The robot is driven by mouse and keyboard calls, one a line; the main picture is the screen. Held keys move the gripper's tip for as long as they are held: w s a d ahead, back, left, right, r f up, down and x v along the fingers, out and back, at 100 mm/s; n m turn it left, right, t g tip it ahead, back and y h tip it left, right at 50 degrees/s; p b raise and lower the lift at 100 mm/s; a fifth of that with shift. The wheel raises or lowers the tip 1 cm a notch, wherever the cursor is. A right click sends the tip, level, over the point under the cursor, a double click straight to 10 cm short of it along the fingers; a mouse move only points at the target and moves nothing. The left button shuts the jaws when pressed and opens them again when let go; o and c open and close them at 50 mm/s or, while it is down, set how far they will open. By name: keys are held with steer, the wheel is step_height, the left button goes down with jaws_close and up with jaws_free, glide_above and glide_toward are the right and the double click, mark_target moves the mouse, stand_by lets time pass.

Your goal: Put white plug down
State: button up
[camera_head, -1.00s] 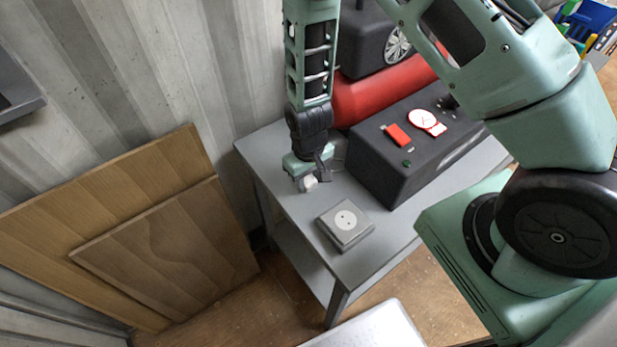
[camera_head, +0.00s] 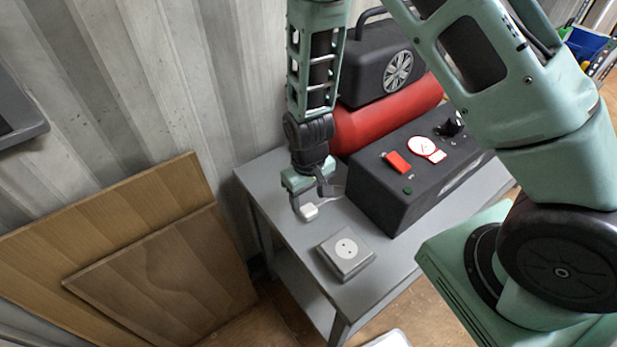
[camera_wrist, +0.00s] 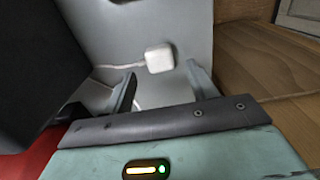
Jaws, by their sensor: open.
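The white plug (camera_head: 308,212) lies on the grey table near its left edge, just below my gripper (camera_head: 311,203). In the wrist view the plug (camera_wrist: 159,58) rests on the grey surface just beyond the fingertips, with its white cable (camera_wrist: 118,66) running off to the left. My gripper (camera_wrist: 160,85) is open, with its two fingers spread apart and nothing held between them. The head view does not show clearly whether a fingertip touches the plug.
A grey socket box (camera_head: 345,254) with a round white face sits on the table in front of the plug. A black box (camera_head: 405,190) with a red switch stands to the right. A red cylinder (camera_head: 385,118) lies behind. Wooden boards (camera_head: 150,250) lean at the left wall.

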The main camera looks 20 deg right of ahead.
mark_target(309, 209)
steer(key=s+a+r+n+y, duration=0.1)
steer(key=s+a+r, duration=0.25)
steer(key=r, duration=0.45)
steer(key=s+a+r+n, duration=0.15)
steer(key=s+r, duration=0.25)
steer(key=r, duration=0.5)
steer(key=s+a+r+n, duration=0.1)
steer(key=s+r+n, duration=0.2)
steer(key=s+r, duration=0.3)
steer(key=s, duration=0.5)
steer(key=shift+s+a+r+b, duration=0.15)
steer(key=shift+s+b, duration=0.2)
steer(key=shift+b, duration=0.05)
